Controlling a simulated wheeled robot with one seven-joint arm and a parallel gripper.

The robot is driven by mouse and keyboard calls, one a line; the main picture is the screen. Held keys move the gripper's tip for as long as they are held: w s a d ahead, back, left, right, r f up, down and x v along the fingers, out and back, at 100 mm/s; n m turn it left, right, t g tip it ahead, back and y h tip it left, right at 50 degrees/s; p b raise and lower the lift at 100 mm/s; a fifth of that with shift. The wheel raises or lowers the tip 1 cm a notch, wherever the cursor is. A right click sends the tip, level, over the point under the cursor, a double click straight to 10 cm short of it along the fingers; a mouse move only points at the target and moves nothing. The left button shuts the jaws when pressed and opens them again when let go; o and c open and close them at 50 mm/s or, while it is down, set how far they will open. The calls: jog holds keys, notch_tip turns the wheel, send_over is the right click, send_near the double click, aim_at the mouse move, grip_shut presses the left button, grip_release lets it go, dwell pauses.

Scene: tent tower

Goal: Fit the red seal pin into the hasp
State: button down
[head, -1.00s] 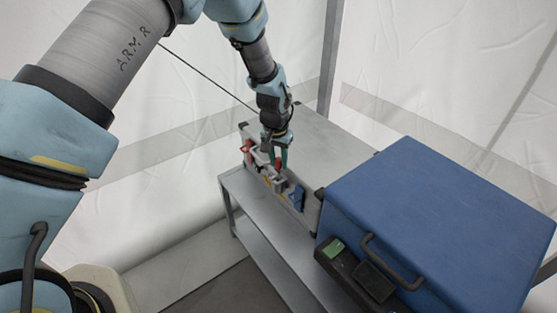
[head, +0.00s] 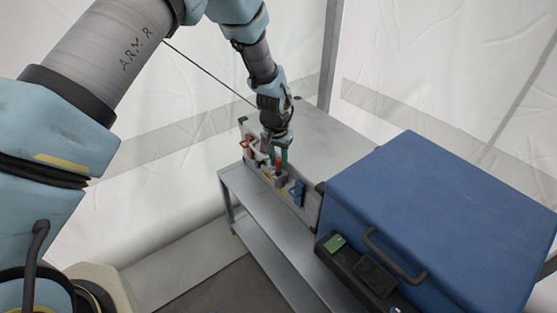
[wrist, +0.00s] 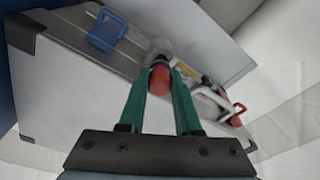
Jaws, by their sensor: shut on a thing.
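My gripper (head: 281,163) has green fingers and is shut on the red seal pin (wrist: 159,82). The pin's rounded red body shows between the fingers in the wrist view, and a bit of red shows in the head view. The fingers hang down at the front face of a silver case (wrist: 65,75). A pale grey fitting, which looks like the hasp (wrist: 158,49), lies just beyond the pin and is blurred. The pin's tip is hidden, so I cannot tell whether it touches or enters the hasp.
A blue latch (head: 297,192) is on the case front beside my gripper. A red-handled clamp (wrist: 238,114) is on the other side. The case stands on a grey metal table (head: 232,182). A large blue box (head: 440,210) stands close at the right.

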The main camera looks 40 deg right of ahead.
jog(key=shift+f+b, duration=0.5)
jog(key=shift+f, duration=0.35)
jog(key=c, duration=0.5)
grip_release()
jog(key=shift+r, duration=0.1)
jog(key=r, duration=0.3)
jog(key=a+r+b, duration=0.1)
jog(key=r, duration=0.6)
jog(key=shift+s+a+r+b, duration=0.2)
jog(key=shift+r+b, duration=0.1)
jog(key=shift+b, duration=0.1)
